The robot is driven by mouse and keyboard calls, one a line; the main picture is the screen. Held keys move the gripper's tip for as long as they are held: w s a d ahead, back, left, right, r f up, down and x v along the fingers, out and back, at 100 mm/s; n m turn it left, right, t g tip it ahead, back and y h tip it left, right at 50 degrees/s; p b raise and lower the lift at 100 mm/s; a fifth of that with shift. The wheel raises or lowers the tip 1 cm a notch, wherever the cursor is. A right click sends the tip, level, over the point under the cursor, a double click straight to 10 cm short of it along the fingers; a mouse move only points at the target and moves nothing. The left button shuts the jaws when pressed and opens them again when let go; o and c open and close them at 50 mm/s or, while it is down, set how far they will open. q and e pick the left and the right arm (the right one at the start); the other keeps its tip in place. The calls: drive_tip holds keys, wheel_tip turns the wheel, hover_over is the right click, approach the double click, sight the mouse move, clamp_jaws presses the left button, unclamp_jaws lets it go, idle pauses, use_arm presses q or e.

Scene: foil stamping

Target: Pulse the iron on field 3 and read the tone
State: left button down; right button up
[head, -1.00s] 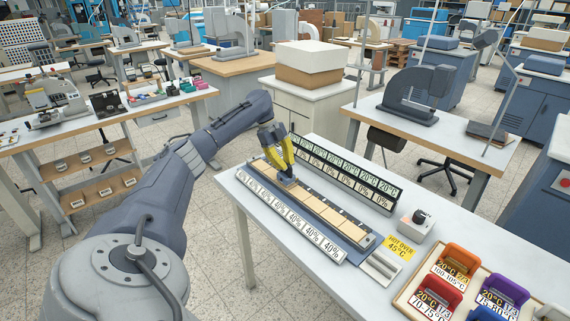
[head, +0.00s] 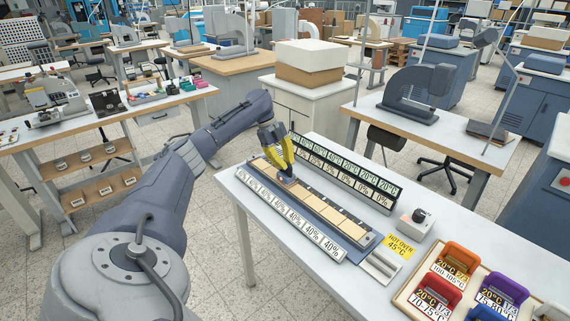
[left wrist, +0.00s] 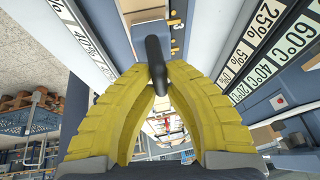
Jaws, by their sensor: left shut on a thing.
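A label reading 3 (left wrist: 175,46) shows beside the block. I cannot tell whether the iron touches the field. The field under it is hidden. My right gripper is not in view.
A strip of percent labels (head: 290,217) runs before the fields; a taller temperature and percent board (head: 345,172) stands behind. A small box with a black knob (head: 416,223), a yellow hot-over-45°C sign (head: 400,246) and a tray (head: 404,303) of coloured holders are on the right.

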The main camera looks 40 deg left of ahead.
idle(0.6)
use_arm(q)
drive_tip(key=shift+r, duration=2.25)
drive_tip(key=shift+f, duration=0.1)
